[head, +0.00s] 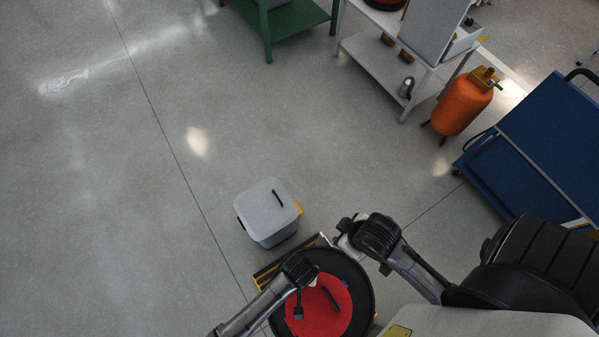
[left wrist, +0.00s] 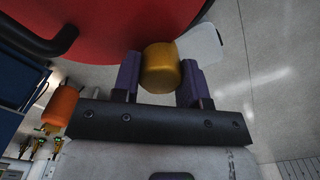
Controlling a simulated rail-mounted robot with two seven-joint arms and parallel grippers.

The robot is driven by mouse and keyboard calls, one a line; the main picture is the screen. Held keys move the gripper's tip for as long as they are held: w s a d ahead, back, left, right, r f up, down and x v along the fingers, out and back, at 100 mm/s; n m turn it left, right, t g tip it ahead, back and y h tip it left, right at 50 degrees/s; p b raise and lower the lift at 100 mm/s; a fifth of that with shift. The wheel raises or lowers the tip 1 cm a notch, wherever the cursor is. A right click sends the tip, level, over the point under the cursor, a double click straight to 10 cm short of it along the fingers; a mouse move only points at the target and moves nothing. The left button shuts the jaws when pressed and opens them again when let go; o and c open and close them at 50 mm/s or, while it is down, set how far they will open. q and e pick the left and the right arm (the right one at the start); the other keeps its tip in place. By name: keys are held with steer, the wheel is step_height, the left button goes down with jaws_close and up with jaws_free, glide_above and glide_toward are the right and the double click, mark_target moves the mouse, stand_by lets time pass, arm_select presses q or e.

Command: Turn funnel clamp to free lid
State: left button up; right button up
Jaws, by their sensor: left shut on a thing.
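In the left wrist view, the two purple fingers of my left gripper (left wrist: 159,68) are closed on a rounded yellow knob (left wrist: 162,70), which I take to be the funnel clamp. The red lid (left wrist: 110,22) with its black handle (left wrist: 50,42) is just beyond it. In the head view, the red lid (head: 316,313) sits inside a round black rim (head: 362,277). My left arm reaches over its left side, and the clamp is hidden there. My right gripper (head: 346,226) is beyond the rim's far side; its fingers are too small and dark to read.
A grey lidded bin (head: 267,213) stands on the floor just beyond the drum. A blue cart (head: 545,140), an orange tank (head: 461,104) and a white shelf (head: 385,72) are at the right. A green table (head: 285,20) is at the back. The floor at left is clear.

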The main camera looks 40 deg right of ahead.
stand_by(0.4)
arm_select(q)
steer(key=o, duration=0.9)
steer(key=shift+o, duration=0.2)
step_height(320, 180, up, 14)
steer(key=shift+p, duration=0.45)
steer(key=shift+a, duration=0.1)
